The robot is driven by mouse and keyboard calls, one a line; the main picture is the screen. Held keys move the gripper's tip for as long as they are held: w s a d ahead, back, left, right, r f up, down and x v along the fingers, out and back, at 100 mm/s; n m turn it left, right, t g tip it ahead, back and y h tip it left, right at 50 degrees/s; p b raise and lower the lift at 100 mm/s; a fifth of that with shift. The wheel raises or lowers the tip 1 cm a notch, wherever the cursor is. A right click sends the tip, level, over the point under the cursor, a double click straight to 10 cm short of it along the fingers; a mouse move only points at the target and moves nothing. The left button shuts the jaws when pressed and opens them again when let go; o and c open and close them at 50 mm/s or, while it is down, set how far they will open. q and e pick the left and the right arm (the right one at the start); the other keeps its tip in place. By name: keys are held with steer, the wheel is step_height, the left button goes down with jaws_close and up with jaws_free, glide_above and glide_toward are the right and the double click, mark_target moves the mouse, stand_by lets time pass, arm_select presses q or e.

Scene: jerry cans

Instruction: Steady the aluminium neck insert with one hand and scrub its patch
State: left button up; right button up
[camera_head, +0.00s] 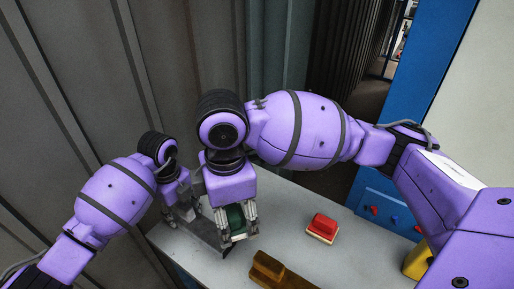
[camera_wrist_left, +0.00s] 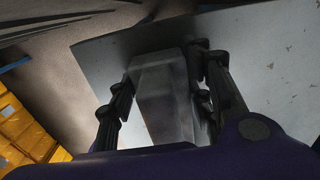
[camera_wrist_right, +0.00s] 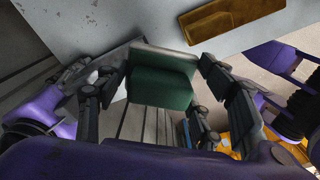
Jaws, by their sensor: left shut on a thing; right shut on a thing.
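My left gripper (camera_head: 186,212) is shut on a grey metal piece, which looks like the aluminium neck insert (camera_head: 207,233), at the left end of the table. In the left wrist view the insert (camera_wrist_left: 166,100) is a smooth grey block between the fingers. My right gripper (camera_head: 237,222) is shut on a green block with a pale bottom, a scrubbing brush (camera_head: 236,217). In the right wrist view the green brush (camera_wrist_right: 162,82) is between the fingers, close beside the insert. I cannot tell whether they touch. The patch does not show.
A red block with a pale bottom (camera_head: 322,227) and a brown block (camera_head: 277,270) lie on the grey table (camera_head: 300,205) to the right. A yellow object (camera_head: 416,260) is at the far right. A corrugated wall (camera_head: 200,50) stands behind the table.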

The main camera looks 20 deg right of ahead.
arm_select(q)
steer(key=shift+s+f, duration=0.1)
steer(key=o, duration=1.4)
steer(key=shift+c, duration=0.2)
step_height(320, 180, up, 12)
steer(key=shift+r, duration=0.1)
